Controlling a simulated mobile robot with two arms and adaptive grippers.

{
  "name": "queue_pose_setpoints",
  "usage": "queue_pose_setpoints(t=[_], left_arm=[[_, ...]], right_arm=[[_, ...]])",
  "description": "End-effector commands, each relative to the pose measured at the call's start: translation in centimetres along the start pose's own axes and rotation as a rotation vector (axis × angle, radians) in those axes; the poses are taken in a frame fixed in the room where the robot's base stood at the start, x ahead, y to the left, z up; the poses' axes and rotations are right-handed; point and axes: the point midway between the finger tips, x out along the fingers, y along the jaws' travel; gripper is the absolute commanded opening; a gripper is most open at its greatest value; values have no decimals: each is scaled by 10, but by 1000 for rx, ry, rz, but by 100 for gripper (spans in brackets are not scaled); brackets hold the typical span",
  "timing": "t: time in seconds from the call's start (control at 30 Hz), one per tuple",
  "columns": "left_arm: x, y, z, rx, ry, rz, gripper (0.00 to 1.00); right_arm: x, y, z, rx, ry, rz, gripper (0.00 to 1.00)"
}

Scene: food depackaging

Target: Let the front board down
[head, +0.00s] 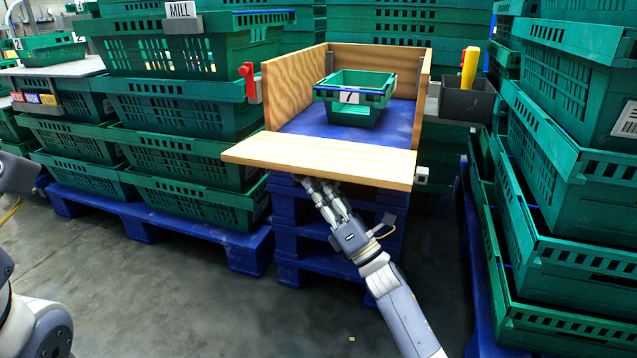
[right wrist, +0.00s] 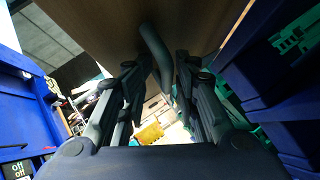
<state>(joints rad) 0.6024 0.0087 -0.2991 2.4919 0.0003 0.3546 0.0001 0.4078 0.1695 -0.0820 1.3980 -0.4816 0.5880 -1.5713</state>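The wooden front board (head: 320,160) sticks out toward me from the front of the wooden-walled box, close to level, with its broad face up. My right gripper (head: 322,184) is under its front edge, its tips partly hidden by the board. In the right wrist view the board's brown face (right wrist: 100,25) fills the top. A dark curved handle (right wrist: 155,50) on it runs between the two fingers of my right gripper (right wrist: 160,70). The fingers look apart, with small gaps beside the handle. My left gripper is not in view; only parts of my left arm show at the left edge.
A green crate (head: 350,112) with a label stands on the blue floor (head: 400,118) of the box. Stacked green crates crowd both sides (head: 180,105) (head: 580,180). Blue pallets (head: 300,230) are under the box.

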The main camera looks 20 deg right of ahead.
Motion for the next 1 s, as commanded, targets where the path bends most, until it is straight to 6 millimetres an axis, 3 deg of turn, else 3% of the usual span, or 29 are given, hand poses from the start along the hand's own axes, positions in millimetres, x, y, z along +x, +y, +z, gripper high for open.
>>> queue_pose_setpoints(t=[0.3, 0.5, 0.9, 0.93, 1.0], left_arm=[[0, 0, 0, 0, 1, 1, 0], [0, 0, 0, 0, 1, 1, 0], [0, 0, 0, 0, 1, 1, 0], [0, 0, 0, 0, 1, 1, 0], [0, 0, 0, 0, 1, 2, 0]], right_arm=[[-67, 0, 0, 0, 1, -1, 30], [-98, -1, 0, -1, 0, -2, 30], [-109, -1, 0, -1, 0, -1, 30], [-109, -1, 0, -1, 0, -1, 28], [-110, 0, -1, -3, 2, 2, 12]])
